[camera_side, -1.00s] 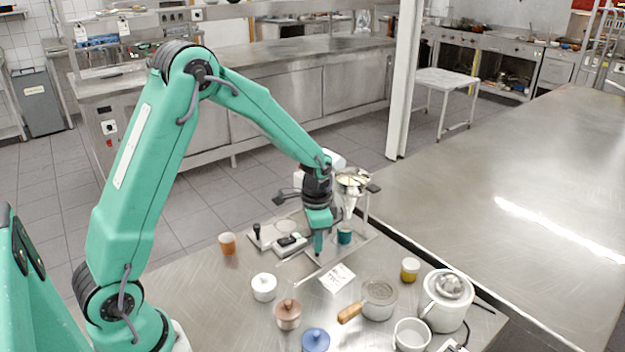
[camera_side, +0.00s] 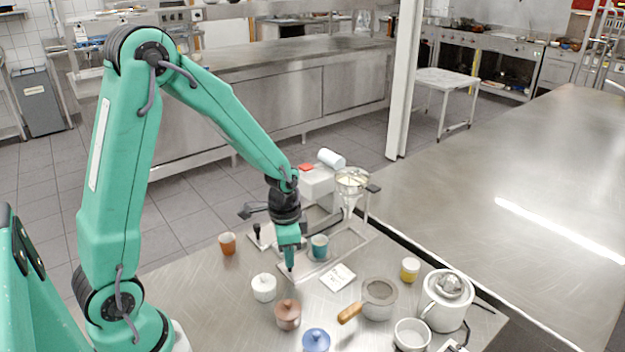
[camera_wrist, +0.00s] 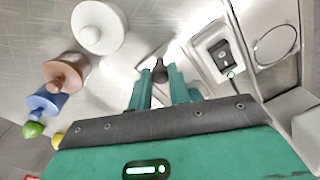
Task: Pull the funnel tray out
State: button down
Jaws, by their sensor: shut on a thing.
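The funnel tray (camera_side: 345,250) is a flat metal tray at the foot of the funnel stand. A teal cup (camera_side: 319,247) stands upright on it. The clear funnel (camera_side: 352,182) sits in its stand above and to the right of the cup. My gripper (camera_side: 290,266) is low at the tray's left end, pointing down. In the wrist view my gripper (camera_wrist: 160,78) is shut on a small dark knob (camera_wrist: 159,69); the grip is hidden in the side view.
A dark rocker switch (camera_wrist: 222,55) sits beside my fingers in the wrist view. White (camera_side: 264,287), brown (camera_side: 287,314) and blue (camera_side: 316,340) lidded jars stand in front. A white card (camera_side: 338,277), a wooden-handled pan (camera_side: 379,298) and an orange cup (camera_side: 227,243) are nearby.

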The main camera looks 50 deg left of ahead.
jog(key=c, duration=1.3)
grip_release()
jog(key=shift+s, duration=0.25)
jog(key=shift+r, duration=3.85)
jog(key=shift+d+r, duration=0.1)
jog(key=s+d+r+n+t, duration=0.3)
jog(key=s+r+n+t, duration=0.2)
jog(key=s+r, duration=0.7)
jog(key=shift+s+d+r, duration=0.2)
jog(key=shift+d+r, duration=0.2)
jog(key=shift+r, duration=0.1)
